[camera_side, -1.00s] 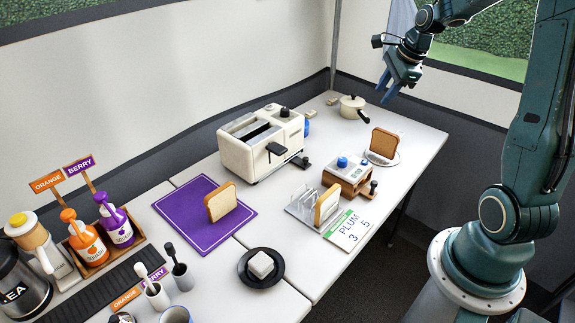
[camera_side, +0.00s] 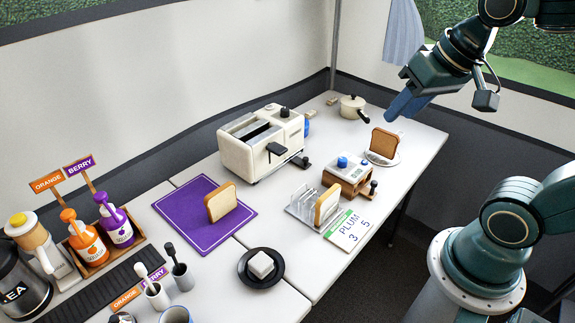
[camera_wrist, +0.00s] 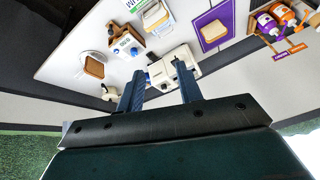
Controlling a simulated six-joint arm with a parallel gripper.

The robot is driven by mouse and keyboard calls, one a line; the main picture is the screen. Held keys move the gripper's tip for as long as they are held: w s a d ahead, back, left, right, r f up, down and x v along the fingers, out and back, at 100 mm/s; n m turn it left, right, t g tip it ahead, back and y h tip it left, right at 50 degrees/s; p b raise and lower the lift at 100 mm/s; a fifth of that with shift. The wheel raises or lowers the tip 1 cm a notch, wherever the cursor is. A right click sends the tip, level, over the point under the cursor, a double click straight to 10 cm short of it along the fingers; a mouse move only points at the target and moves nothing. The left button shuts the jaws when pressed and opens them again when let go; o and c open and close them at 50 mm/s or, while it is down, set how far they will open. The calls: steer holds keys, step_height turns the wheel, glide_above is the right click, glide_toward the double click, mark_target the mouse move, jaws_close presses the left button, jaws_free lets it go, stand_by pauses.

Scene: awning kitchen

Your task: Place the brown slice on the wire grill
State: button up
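Three bread slices stand upright in the side view. A lighter slice (camera_side: 221,203) stands on the purple mat, and another (camera_side: 326,205) is in a wire rack (camera_side: 300,209). My gripper (camera_side: 398,108) is high above the table's far right, apart from every slice. In the wrist view its blue fingers (camera_wrist: 159,70) are spread and empty. The right-hand slice also shows there (camera_wrist: 94,67).
A white toaster (camera_side: 248,150) stands mid-table, with a small pot (camera_side: 352,106) at the back. The purple mat (camera_side: 180,212) is mostly bare.

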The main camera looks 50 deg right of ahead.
steer(key=s+n, duration=0.1)
steer(key=s+a+n, duration=0.1)
steer(key=s+n, duration=0.1)
steer(key=n, duration=0.1)
steer(key=shift+s+a+f, duration=0.3)
steer(key=shift+s+a, duration=0.05)
steer(key=shift+s, duration=0.05)
